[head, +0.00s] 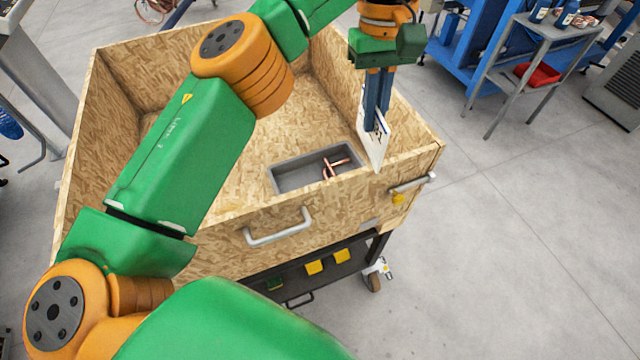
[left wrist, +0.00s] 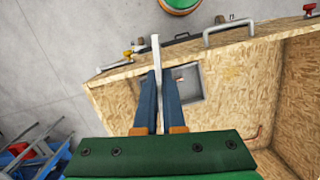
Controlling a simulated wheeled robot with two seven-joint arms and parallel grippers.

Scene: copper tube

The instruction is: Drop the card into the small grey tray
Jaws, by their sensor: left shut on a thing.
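My left gripper (head: 376,125) is shut on a white card (head: 377,150), which hangs upright below the fingers with dark print on its face. In the left wrist view the card (left wrist: 156,55) shows edge-on between the blue fingers of the gripper (left wrist: 152,75). The small grey tray (head: 290,179) lies on the floor of the wooden crate, near its front wall. The card is to the right of the tray in the head view, close to the crate's right wall. In the left wrist view the tray (left wrist: 194,97) is partly hidden behind the fingers. My right gripper is not in view.
Copper tube pieces (head: 335,168) lie in the tray's right half; its left half looks empty. The wooden crate (head: 235,222) has raised walls and metal handles. A grey side table (head: 550,32) with a red bin stands beyond, at the right.

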